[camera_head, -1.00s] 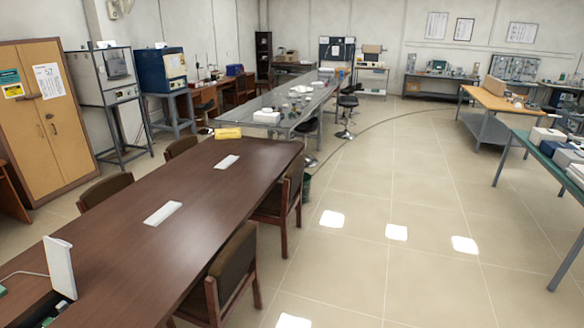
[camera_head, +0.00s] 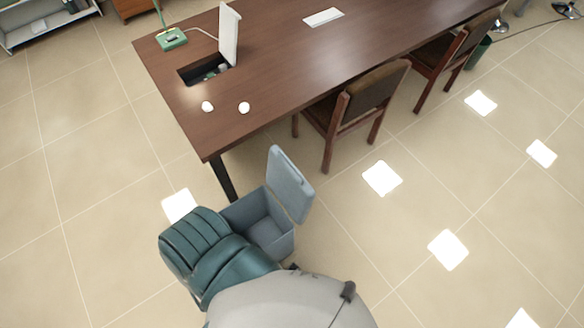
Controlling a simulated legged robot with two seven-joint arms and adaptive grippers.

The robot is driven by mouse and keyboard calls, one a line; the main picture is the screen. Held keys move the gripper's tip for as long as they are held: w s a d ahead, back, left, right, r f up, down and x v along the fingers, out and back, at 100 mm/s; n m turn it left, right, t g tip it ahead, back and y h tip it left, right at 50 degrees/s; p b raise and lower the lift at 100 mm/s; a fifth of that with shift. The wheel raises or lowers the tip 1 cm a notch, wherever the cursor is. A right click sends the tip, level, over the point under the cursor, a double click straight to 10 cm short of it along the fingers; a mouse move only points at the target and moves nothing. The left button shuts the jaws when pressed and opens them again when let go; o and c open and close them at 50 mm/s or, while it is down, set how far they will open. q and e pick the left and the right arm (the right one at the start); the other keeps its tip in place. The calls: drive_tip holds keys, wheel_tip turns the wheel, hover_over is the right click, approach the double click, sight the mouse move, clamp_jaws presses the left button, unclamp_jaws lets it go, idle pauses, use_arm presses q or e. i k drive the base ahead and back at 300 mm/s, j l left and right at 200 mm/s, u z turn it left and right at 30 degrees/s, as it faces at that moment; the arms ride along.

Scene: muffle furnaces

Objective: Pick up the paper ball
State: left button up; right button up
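Two small white paper balls lie on the near end of the brown table (camera_head: 300,70). One paper ball (camera_head: 207,106) is just below the open recess in the table top, and the other paper ball (camera_head: 244,107) is a little to its right, nearer the table's edge. They are apart from each other. Neither gripper is in view, so I cannot see where they are relative to the balls.
A grey-blue bin (camera_head: 272,232) with its lid raised stands on the floor beside the table's corner. A white flap (camera_head: 229,36) stands upright at the recess; a green lamp base (camera_head: 171,39) is nearby. Chairs (camera_head: 355,105) line the right side. Floor at left is open.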

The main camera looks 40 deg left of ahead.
sight(207, 107)
drive_tip(key=u, duration=2.05)
drive_tip(key=k+u, duration=0.3)
drive_tip(key=k+j+u, duration=0.15)
drive_tip(key=k+u, duration=0.2)
drive_tip(key=i+j+u, duration=0.15)
drive_tip(key=u, duration=0.25)
drive_tip(key=i+j+u, duration=0.2)
drive_tip(key=u, duration=0.15)
drive_tip(key=i+j+u, duration=0.15)
drive_tip(key=u, duration=0.25)
drive_tip(key=i+u, duration=0.2)
drive_tip(key=u, duration=0.15)
drive_tip(key=i+j+z, duration=0.1)
drive_tip(key=i+z, duration=0.15)
drive_tip(key=i, duration=0.3)
drive_tip(key=i+j+z, duration=0.25)
drive_tip(key=i, duration=0.3)
drive_tip(key=i+l+z, duration=0.2)
drive_tip(key=i+z, duration=0.65)
drive_tip(key=i+j+z, duration=0.1)
drive_tip(key=i+z, duration=0.3)
drive_tip(key=i, duration=0.15)
drive_tip(key=i+l+z, duration=0.15)
drive_tip(key=i+z, duration=0.15)
drive_tip(key=i, duration=0.45)
drive_tip(key=i+z, duration=0.3)
drive_tip(key=i, duration=0.4)
drive_tip(key=i+j+z, duration=0.15)
drive_tip(key=i+z, duration=0.15)
drive_tip(key=i, duration=0.45)
